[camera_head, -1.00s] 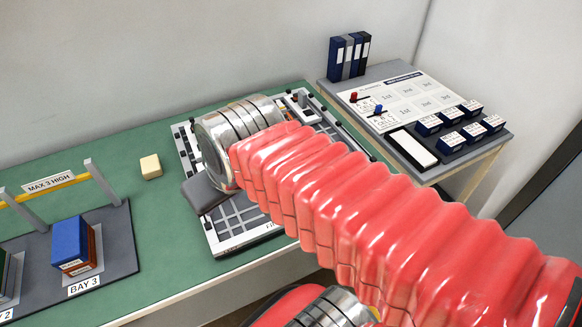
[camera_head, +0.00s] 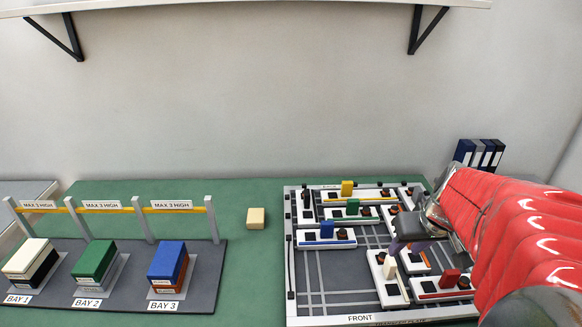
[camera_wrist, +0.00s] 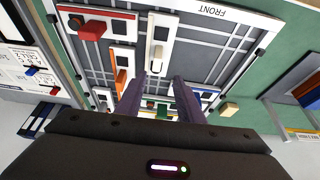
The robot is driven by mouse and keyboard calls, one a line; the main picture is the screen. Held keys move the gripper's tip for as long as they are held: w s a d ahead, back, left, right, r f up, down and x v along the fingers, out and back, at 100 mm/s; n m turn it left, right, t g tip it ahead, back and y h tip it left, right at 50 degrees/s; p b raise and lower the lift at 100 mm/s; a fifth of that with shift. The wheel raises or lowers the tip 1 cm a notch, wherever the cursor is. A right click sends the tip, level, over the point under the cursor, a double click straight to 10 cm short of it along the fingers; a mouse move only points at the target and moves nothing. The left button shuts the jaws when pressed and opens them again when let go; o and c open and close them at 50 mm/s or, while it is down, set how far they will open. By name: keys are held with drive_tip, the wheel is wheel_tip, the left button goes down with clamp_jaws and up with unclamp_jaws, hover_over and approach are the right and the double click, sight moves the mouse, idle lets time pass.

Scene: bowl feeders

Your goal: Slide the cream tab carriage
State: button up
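The cream tab (camera_head: 390,267) stands on a white carriage (camera_head: 378,272) near the front of the framed grid board (camera_head: 340,291). In the wrist view the cream tab (camera_wrist: 157,60) lies just beyond my fingertips, roughly in line with the gap between them. My gripper (camera_wrist: 155,80) has two purple fingers held apart, with nothing seen between them. In the head view my gripper (camera_head: 406,243) hangs over the board, just behind and right of the cream tab. The arm hides the board's right side.
Carriages with a red tab (camera_head: 450,277), a blue tab (camera_head: 327,229), a green tab (camera_head: 352,206) and a yellow tab (camera_head: 347,188) share the board. An orange tab (camera_wrist: 121,79) is close to my fingers. A cream block (camera_head: 256,218) and stacked-box bays (camera_head: 215,262) are left.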

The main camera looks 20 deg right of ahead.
sight(393, 263)
drive_tip(key=shift+d+f, duration=0.1)
drive_tip(key=shift+d, duration=0.2)
drive_tip(key=shift+f, duration=0.15)
drive_tip(key=shift+x, duration=6.75)
clamp_jaws()
